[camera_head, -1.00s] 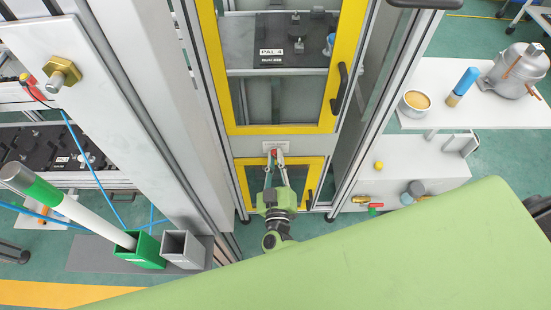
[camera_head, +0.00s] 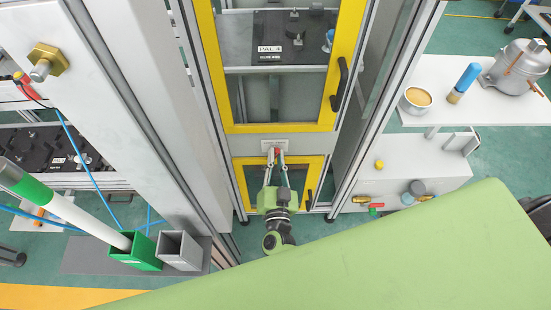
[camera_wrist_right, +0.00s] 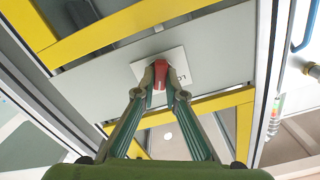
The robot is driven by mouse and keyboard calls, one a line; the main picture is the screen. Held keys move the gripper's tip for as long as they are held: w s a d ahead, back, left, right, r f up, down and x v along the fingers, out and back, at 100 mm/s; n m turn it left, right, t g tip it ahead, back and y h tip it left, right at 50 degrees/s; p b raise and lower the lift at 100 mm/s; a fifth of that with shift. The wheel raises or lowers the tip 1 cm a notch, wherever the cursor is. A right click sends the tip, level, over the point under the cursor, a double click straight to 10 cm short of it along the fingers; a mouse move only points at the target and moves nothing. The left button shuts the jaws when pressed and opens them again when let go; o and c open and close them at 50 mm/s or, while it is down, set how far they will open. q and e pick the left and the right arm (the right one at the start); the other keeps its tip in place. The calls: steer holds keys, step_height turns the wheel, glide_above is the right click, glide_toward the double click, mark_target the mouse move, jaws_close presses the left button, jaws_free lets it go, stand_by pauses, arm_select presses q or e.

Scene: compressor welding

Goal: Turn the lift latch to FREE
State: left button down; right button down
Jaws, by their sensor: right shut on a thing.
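The lift latch is a red knob (camera_wrist_right: 160,74) on a pale plate (camera_wrist_right: 178,58) fixed to the grey panel between two yellow frames. In the head view the red knob (camera_head: 277,150) is small and partly covered by my fingers. My right gripper (camera_head: 275,156) reaches up to it. In the right wrist view my right gripper (camera_wrist_right: 160,84) is shut on the red knob, one finger on each side. Most of the lettering on the plate is hidden; only its end shows at the right. My left gripper is not in view.
A yellow-framed door (camera_head: 228,130) with a black handle (camera_head: 340,87) stands above the latch, and a smaller yellow-framed door (camera_head: 314,160) below. A white shelf (camera_head: 440,112) with a bowl and compressor is at right. Green and grey bins (camera_head: 180,250) stand at left.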

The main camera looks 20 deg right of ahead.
steer(key=shift+f+m, duration=0.1)
steer(key=shift+m, duration=1)
steer(key=c, duration=2.1)
jaws_free()
steer(key=v, duration=1.2)
steer(key=shift+s, duration=0.1)
